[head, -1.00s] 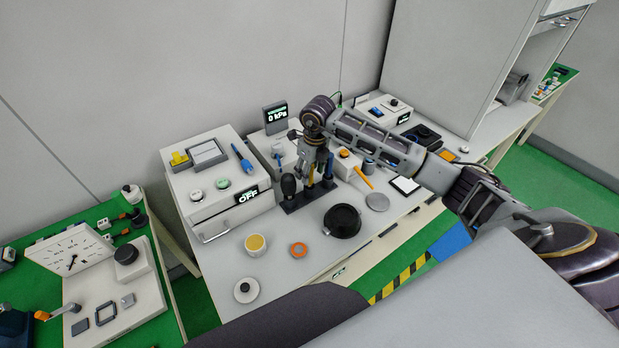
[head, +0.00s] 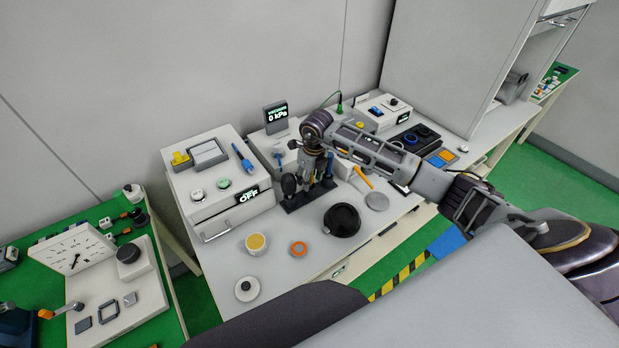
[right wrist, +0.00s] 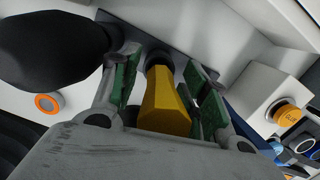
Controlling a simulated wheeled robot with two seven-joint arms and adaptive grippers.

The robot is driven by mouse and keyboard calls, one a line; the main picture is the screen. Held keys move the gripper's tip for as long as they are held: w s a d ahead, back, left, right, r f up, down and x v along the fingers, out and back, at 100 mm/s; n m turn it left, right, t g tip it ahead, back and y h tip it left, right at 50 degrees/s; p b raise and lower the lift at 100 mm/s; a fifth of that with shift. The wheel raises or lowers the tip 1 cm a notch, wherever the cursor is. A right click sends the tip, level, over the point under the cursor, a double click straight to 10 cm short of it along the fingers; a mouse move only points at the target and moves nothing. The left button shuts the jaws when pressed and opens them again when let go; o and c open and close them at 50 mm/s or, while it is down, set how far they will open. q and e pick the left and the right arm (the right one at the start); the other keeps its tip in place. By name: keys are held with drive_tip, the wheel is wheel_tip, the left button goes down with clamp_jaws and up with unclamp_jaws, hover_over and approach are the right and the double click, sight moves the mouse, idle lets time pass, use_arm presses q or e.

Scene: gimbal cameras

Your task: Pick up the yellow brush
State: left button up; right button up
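The yellow brush (right wrist: 166,105) shows in the right wrist view as a yellow handle with a dark collar at its far end. It stands at the dark tool rack (head: 292,208). My right gripper (head: 311,178) is over the rack. Its green-padded fingers (right wrist: 164,82) are open, one on each side of the yellow handle, with narrow gaps showing. In the head view the gripper hides the brush. My left gripper is not in view.
A black bulb-shaped tool (right wrist: 55,50) stands close beside the gripper in the rack. A black bowl (head: 342,220), an orange ring (head: 298,249) and a yellow-topped cup (head: 256,243) are in front. A white box (head: 218,178) stands left.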

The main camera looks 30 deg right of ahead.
drive_tip(key=c, duration=0.8)
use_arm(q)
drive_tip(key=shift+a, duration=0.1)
use_arm(e)
drive_tip(key=shift+c, duration=0.2)
drive_tip(key=shift+r, duration=0.85)
wheel_tip(320, 180, up, 7)
drive_tip(key=shift+f+b, duration=0.1)
drive_tip(key=shift+b, duration=0.45)
drive_tip(key=shift+r, duration=0.75)
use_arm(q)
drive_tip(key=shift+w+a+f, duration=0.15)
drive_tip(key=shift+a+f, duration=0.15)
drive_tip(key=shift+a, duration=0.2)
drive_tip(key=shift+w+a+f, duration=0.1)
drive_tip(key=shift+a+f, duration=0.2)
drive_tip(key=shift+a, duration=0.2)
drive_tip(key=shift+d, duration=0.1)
